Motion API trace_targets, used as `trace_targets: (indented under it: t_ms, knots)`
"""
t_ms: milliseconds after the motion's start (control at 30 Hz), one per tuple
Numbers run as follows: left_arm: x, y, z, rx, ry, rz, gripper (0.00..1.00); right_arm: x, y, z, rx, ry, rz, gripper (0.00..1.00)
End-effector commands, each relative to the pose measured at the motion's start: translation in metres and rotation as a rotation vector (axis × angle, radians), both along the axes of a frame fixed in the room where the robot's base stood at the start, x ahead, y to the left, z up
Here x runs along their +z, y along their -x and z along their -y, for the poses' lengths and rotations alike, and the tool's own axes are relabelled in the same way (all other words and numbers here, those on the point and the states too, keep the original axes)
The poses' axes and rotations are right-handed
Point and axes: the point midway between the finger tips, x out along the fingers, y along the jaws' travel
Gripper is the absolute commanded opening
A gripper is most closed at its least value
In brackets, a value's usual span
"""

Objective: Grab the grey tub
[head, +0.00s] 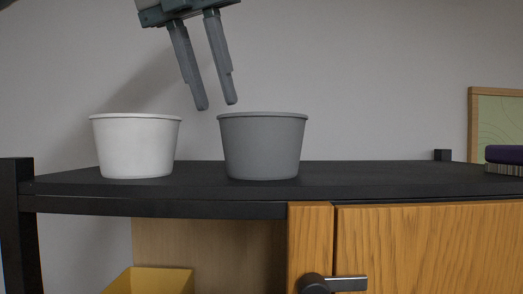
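The grey tub (262,147) stands upright on the black shelf top, just right of a white tub. My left gripper (216,104) is above the two tubs, with its fingers pointing down. Its fingertips are a little above rim height, near the grey tub's left edge in the picture. The fingers are apart with nothing between them. My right gripper is not in view.
The white tub (135,146) stands close on the left. The black shelf top (390,175) is clear to the right, up to a dark purple object (504,155). Below are a wooden door (440,245) with a dark handle (340,284) and a yellow bin (150,281).

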Motion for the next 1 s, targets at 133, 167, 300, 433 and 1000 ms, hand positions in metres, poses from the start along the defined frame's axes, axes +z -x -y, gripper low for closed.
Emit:
trace_targets:
  t_ms: [133,167,300,433,1000]
  knots:
    - [-0.010,-0.004,0.002,0.000,-0.001,-0.002,0.26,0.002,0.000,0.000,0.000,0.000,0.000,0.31]
    - [-0.012,-0.004,0.002,0.000,-0.001,-0.002,0.26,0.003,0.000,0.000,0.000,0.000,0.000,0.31]
    - [-0.013,-0.005,0.003,0.000,0.001,-0.001,0.26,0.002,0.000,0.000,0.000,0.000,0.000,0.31]
    - [-0.013,-0.005,0.003,0.001,0.001,0.000,0.26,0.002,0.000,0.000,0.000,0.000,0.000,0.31]
    - [-0.041,-0.022,0.008,-0.001,-0.003,-0.002,0.26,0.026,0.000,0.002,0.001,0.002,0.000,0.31]
